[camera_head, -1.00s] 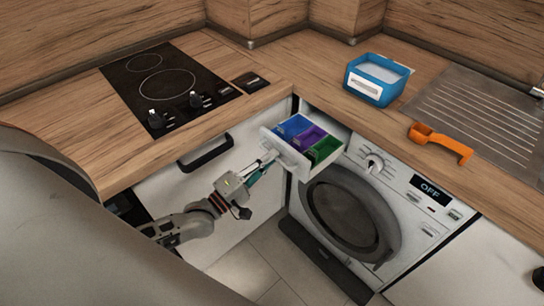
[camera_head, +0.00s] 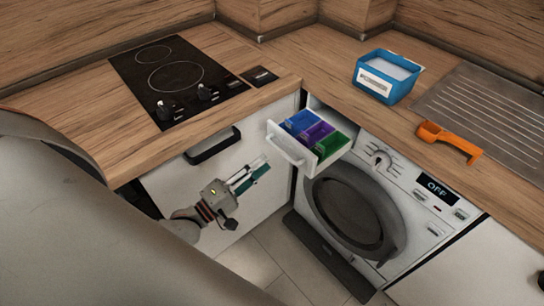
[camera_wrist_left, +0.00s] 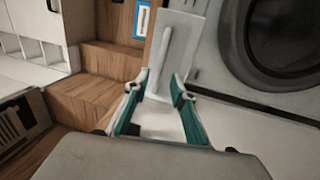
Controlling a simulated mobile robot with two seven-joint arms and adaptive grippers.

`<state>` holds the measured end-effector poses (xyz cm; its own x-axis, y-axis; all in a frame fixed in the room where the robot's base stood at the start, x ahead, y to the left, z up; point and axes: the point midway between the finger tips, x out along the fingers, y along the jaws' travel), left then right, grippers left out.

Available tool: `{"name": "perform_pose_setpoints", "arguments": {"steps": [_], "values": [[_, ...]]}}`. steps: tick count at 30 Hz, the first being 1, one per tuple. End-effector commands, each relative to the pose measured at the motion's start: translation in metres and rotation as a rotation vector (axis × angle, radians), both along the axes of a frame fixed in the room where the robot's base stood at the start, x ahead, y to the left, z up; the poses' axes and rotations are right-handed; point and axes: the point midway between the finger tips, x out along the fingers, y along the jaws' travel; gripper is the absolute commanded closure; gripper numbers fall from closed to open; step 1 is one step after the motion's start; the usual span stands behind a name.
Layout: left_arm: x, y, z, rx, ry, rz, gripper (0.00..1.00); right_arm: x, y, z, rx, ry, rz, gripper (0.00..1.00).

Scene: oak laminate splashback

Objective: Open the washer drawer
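The washer drawer (camera_head: 291,149) is pulled out of the upper left of the white washer (camera_head: 405,190). Its blue, purple and green compartments show from above. My left gripper (camera_head: 263,165) is in front and to the left of the drawer, slightly lower, with a gap between them. Its two teal-sided fingers are apart with nothing held. In the left wrist view, the white drawer front with its handle bar (camera_wrist_left: 166,52) lies beyond the open fingertips (camera_wrist_left: 161,86). My right gripper is out of view.
A blue detergent box (camera_head: 386,78) and an orange scoop (camera_head: 448,139) lie on the wooden counter (camera_head: 335,75). A black hob (camera_head: 175,80) is at left. A cabinet with a dark handle (camera_head: 212,148) stands behind my left gripper. The round washer door (camera_head: 350,210) is shut.

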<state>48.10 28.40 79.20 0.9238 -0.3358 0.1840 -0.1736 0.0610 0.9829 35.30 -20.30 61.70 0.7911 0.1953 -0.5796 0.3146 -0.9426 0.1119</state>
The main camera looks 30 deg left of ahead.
Motion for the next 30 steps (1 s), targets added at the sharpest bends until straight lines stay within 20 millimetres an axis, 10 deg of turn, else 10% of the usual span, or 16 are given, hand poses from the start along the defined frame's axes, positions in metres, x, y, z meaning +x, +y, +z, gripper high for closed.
{"name": "perform_pose_setpoints", "arguments": {"steps": [10, 30], "values": [[-0.048, 0.018, -0.01, 0.001, 0.001, 0.0, 0.75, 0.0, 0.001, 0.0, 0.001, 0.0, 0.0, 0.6], [-0.053, 0.019, -0.01, 0.002, -0.001, 0.0, 0.75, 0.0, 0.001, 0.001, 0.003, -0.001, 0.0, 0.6]]}}
